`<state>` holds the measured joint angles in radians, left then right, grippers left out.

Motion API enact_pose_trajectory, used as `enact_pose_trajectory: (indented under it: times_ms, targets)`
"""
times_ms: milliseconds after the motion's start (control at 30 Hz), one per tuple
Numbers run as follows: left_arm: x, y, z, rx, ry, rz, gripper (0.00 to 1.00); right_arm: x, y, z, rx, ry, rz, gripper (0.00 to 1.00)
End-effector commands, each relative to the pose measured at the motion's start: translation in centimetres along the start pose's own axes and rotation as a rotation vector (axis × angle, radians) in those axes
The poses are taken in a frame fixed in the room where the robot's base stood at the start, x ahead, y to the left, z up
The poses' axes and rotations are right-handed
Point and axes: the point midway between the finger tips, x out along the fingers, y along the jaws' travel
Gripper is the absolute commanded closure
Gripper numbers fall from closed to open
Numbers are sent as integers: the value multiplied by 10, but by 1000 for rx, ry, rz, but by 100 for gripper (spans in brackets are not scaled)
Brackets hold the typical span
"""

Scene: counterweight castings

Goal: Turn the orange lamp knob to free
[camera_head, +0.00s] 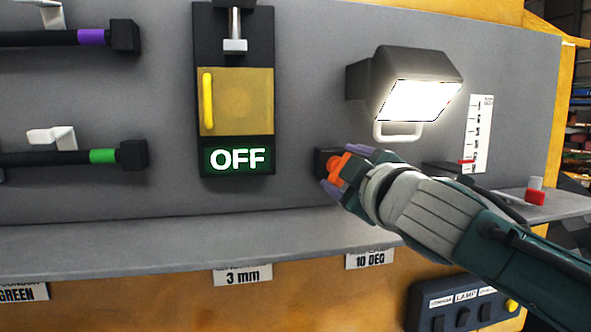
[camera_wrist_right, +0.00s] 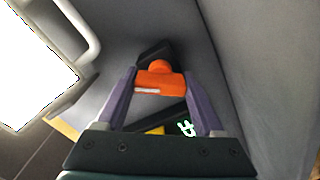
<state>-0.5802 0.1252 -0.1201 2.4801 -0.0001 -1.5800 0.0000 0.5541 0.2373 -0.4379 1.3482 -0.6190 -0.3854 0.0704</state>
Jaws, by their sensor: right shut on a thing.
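The orange lamp knob (camera_head: 341,166) sits on a dark block (camera_head: 325,160) on the grey panel, below the lit lamp (camera_head: 415,85). My right gripper (camera_head: 346,172) is at the knob, its purple fingers on either side of it. In the right wrist view the orange knob (camera_wrist_right: 159,82) lies between the two fingers of the right gripper (camera_wrist_right: 160,92), which is shut on it. A white mark shows on the knob there. No label for a free position is readable. My left gripper is not in view.
The lamp's light handle (camera_head: 398,136) hangs just above my right gripper. Left of it is a dark box with a yellow cover (camera_head: 236,100) and a lit OFF sign (camera_head: 238,160). A grey shelf (camera_head: 180,238) runs below. A red slider (camera_head: 466,162) and a red block (camera_head: 535,197) are at the right.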

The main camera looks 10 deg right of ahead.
Motion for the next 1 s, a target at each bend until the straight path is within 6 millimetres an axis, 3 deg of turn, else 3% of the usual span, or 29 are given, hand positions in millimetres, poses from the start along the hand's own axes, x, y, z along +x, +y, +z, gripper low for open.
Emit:
enact_pose_trajectory:
  times_ms: [500, 1000]
  targets:
    - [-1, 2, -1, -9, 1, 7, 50, 0, 0, 0, -443, 0, 1, 86]
    - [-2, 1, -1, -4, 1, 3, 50, 0, 0, 0, -620, 1, 1, 86]
